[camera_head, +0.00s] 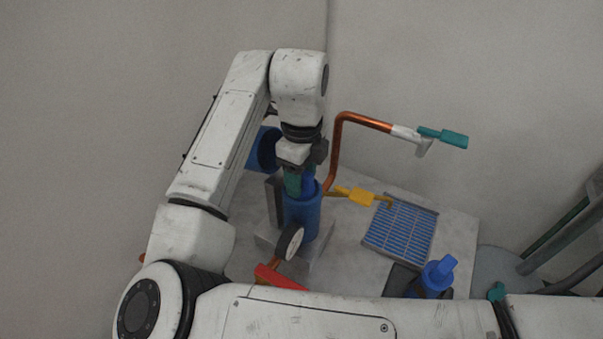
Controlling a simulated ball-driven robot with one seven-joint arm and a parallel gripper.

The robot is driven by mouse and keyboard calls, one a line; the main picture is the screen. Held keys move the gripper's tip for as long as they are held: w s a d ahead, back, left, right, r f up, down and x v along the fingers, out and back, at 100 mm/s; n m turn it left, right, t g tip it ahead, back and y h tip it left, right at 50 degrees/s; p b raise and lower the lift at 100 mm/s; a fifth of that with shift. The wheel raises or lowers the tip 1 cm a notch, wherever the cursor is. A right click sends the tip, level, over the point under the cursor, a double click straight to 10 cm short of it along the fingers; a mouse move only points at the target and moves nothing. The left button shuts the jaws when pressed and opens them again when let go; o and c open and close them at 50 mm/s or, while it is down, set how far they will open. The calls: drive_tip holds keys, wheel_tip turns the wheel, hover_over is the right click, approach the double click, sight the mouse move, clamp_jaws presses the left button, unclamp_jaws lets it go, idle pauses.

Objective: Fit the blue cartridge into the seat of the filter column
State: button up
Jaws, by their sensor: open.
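The filter column appears to be the upright blue cylinder (302,213) on the grey bench top, left of the middle. A narrower blue piece (308,184), which may be the blue cartridge, stands upright at the column's top; I cannot tell whether it is fully in the seat. My gripper (299,178) points down right over the column top and is open around or beside this piece. A green part shows at its left; the fingertips and the seat are mostly hidden.
A copper pipe (334,150) with a teal-handled valve (442,137) rises behind. Another blue cylinder (264,149) is partly hidden by my arm.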

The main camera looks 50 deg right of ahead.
wheel_tip(320, 180, up, 12)
drive_tip(key=shift+r, duration=0.15)
idle(0.5)
idle(0.6)
